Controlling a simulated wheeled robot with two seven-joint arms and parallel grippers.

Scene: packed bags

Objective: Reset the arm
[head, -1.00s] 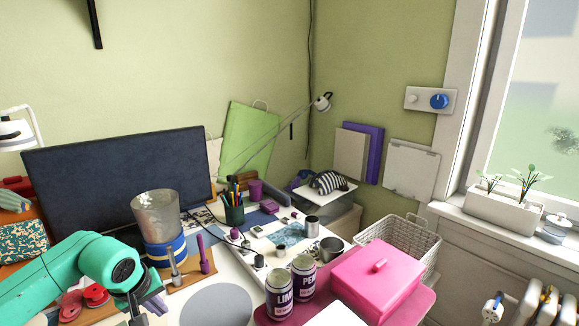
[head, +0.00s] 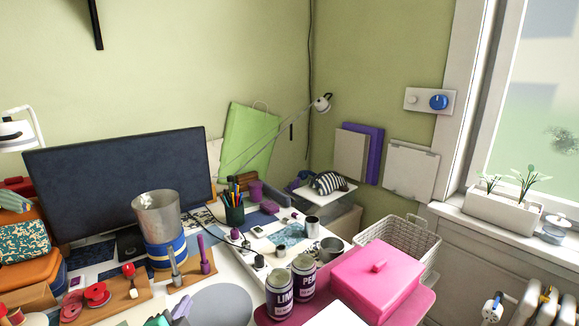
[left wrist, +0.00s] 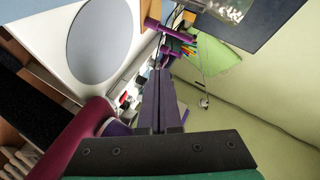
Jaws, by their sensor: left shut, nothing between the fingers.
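My left gripper (head: 181,308) shows only as a small part at the bottom edge of the head view, left of the grey round mat (head: 217,306). In the left wrist view its two dark fingers (left wrist: 160,75) are together with nothing between them. Most of my left arm is below the head view; only a bit of its green shell shows there. My right arm and gripper are not in view.
A cluttered desk holds a monitor (head: 120,180), a metal cup on a blue-banded tin (head: 158,215), a pen cup (head: 234,214), two labelled cans (head: 280,291) and a pink box (head: 377,280). A wire basket (head: 400,245) stands at the right. The round mat is bare.

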